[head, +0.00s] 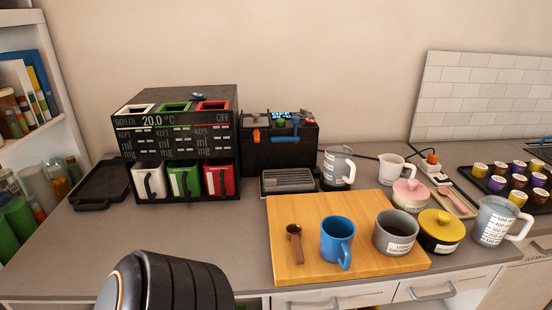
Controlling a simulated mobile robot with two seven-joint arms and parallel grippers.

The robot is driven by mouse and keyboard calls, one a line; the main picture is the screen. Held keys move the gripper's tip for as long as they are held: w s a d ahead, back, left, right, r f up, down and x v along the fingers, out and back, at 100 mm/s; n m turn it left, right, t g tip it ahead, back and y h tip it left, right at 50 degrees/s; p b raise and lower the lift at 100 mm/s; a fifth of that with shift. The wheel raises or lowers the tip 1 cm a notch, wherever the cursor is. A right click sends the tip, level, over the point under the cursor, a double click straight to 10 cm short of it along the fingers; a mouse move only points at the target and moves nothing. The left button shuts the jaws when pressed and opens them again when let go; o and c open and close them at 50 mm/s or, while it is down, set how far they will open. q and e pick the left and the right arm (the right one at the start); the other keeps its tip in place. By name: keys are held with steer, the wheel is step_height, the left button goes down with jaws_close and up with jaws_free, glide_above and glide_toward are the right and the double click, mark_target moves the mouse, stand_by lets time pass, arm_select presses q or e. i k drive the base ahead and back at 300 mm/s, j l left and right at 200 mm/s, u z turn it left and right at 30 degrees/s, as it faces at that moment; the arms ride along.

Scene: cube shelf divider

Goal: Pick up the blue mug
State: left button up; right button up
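The blue mug (333,243) stands upright on a wooden board (288,262) on the counter. Its handle points toward the front right. A grey cup with a label (392,237) stands close to its right, and a brown scoop (294,243) lies to its left. Neither of my grippers shows in the head view. A dark ribbed part at the lower left looks like one of my arm links, well apart from the mug.
A drinks machine (176,105) holding white, green and red containers stands at the back left. A yellow-lidded pot (441,230), pink-lidded jar (409,195) and measuring jug (494,221) stand right of the mug. The counter's left front (110,240) is clear.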

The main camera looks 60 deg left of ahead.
mark_target(337, 233)
steer(key=k+j+u, duration=0.1)
steer(key=u, duration=0.25)
steer(key=k+j+u, duration=0.2)
steer(key=u, duration=0.15)
steer(key=k+j+u, duration=0.15)
steer(key=u, duration=0.15)
